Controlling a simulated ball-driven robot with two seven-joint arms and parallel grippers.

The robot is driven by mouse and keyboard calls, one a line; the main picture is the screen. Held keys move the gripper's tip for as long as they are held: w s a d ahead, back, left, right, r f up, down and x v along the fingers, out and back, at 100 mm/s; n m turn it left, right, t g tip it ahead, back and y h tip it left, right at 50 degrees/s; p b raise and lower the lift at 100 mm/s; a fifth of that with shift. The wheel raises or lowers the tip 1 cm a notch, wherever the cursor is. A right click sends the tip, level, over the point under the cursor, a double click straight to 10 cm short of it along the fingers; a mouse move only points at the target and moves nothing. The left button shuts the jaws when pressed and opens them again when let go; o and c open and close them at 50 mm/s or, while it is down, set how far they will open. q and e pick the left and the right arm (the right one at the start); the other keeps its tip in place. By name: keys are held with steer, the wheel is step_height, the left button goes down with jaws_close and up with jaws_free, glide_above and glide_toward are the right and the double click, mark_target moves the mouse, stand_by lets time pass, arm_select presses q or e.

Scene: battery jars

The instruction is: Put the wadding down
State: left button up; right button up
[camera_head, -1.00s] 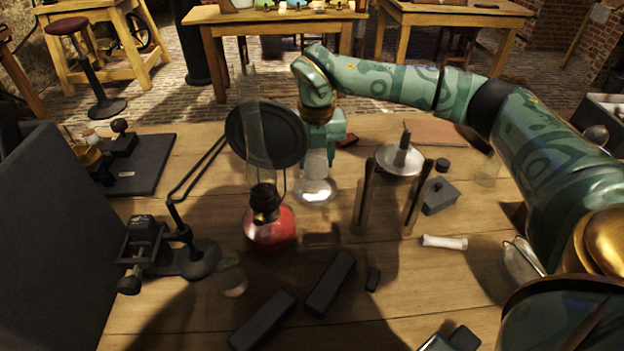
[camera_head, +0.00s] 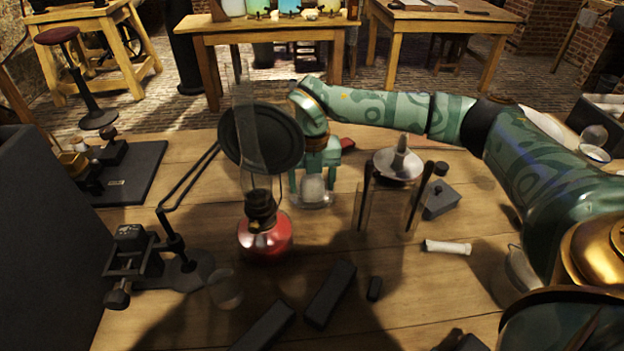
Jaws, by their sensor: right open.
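The pale wadding (camera_head: 313,187) looks like a whitish lump in or just above a small clear glass vessel (camera_head: 312,201) behind the red lamp; through the glass I cannot tell exactly what it rests on. My right gripper (camera_head: 314,184) points down over it. Its two green fingers are open, one on each side of the wadding, and seem to stand clear of it. The black round disc partly hides the view just left of the gripper. My left gripper is not in view.
A red lamp (camera_head: 265,238) with a tall glass chimney stands close in front of the gripper. A black disc (camera_head: 262,138) on a jointed stand is at its left. A glass jar with dark plates (camera_head: 388,205) stands right. A white roll (camera_head: 446,247) lies on the table.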

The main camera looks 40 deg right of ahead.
mark_target(312, 178)
steer(key=shift+r, duration=0.1)
arm_select(q)
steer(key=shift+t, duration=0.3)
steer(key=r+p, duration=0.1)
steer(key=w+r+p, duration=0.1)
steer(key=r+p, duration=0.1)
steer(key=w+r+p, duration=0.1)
steer(key=p, duration=0.1)
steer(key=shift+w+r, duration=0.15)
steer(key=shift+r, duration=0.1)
arm_select(e)
step_height(312, 178, up, 12)
